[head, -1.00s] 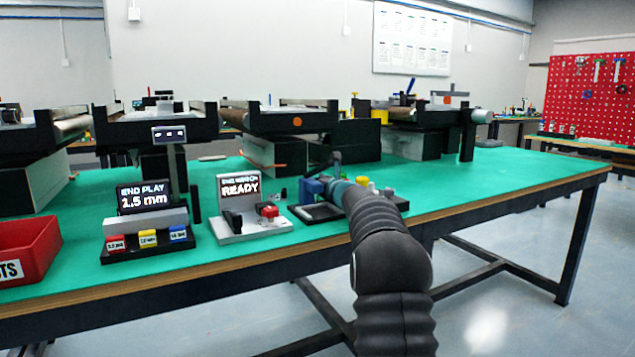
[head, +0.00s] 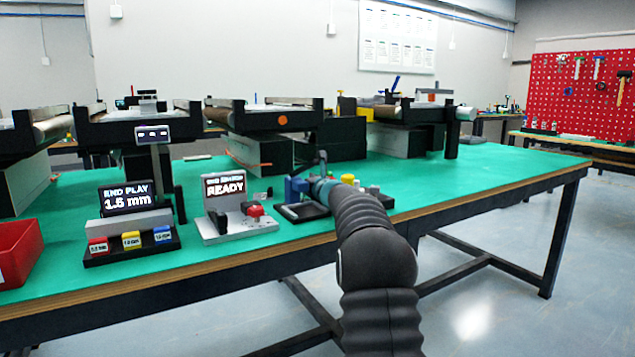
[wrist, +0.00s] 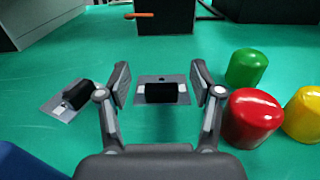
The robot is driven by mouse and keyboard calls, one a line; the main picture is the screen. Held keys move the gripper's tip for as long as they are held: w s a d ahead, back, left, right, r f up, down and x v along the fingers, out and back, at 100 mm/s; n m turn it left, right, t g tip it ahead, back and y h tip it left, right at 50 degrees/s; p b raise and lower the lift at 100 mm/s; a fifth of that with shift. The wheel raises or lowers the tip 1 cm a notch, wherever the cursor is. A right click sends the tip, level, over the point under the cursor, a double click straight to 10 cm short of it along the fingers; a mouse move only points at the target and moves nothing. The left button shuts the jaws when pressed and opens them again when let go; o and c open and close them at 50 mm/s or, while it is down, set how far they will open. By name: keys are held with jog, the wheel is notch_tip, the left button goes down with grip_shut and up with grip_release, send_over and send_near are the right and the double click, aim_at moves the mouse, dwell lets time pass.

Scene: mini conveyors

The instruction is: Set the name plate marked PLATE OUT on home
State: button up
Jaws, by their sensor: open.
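My gripper (wrist: 160,70) is open, its two fingers apart on either side of a small grey plate (wrist: 162,79) with a black block and white patches on it. The plate lies flat on the green bench top, and no finger visibly touches it. A second similar plate (wrist: 60,108) lies turned at an angle, left of the left finger. No lettering is readable on either, so I cannot tell which is marked PLATE OUT. In the head view my gripper (head: 321,160) is small and points at the bench. I cannot make out a spot marked home.
Green (wrist: 247,67), red (wrist: 252,117) and yellow (wrist: 305,112) round caps stand right of the right finger. A blue object (wrist: 25,162) is at lower left. Mini conveyors line the back.

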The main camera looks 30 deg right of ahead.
jog(key=shift+s+a+f+b, duration=0.2)
jog(key=shift+s+f+b, duration=0.2)
jog(key=shift+b, duration=0.25)
jog(key=s, duration=0.3)
jog(key=s+b, duration=0.1)
jog(key=s, duration=0.3)
jog(key=s+r+b, duration=0.1)
jog(key=s, duration=0.3)
jog(key=shift+d+r, duration=0.1)
jog(key=shift+d, duration=0.25)
